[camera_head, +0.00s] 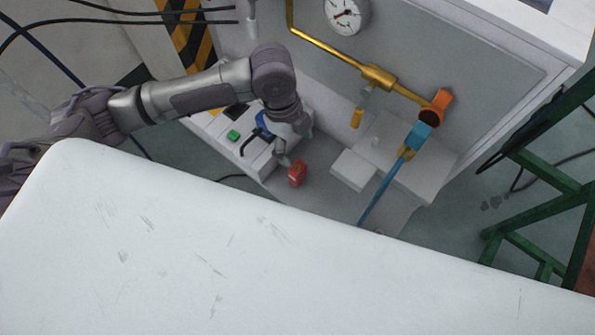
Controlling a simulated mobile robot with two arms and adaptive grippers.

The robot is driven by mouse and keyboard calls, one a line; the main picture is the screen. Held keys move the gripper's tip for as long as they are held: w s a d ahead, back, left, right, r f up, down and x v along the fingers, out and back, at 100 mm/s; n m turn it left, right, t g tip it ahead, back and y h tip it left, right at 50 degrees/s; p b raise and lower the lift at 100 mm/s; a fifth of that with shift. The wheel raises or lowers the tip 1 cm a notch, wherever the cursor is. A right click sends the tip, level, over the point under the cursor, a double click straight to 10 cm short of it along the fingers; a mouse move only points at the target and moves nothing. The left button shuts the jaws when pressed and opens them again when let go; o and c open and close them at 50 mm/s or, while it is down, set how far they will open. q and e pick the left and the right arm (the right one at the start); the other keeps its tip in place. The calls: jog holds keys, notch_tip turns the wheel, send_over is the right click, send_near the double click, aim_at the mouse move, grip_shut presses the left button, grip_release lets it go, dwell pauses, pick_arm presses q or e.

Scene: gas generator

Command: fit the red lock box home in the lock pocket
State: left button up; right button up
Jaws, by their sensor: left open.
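The small red lock box (297,174) sits at the right end of the pale panel, below and just right of my left gripper. My left gripper (284,158) points down from the arm that comes in from the left. It is open, and its fingers are close to the lock box; I cannot tell whether they touch it. I cannot make out the lock pocket. My right gripper is not in view.
The pale panel (258,166) carries a green button (233,135) and a black handle. A gold pipe (330,50), a blue hose (380,195) and an orange fitting (437,107) are to the right. A large white surface (200,250) fills the foreground.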

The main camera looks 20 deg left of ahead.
aim_at(296, 166)
pick_arm(q)
jog(key=shift+m+y, duration=0.3)
jog(key=f, duration=1.3)
jog(key=shift+s+d, duration=0.1)
jog(key=shift+d, duration=0.25)
jog(key=shift+r, duration=0.1)
jog(key=c, duration=1.4)
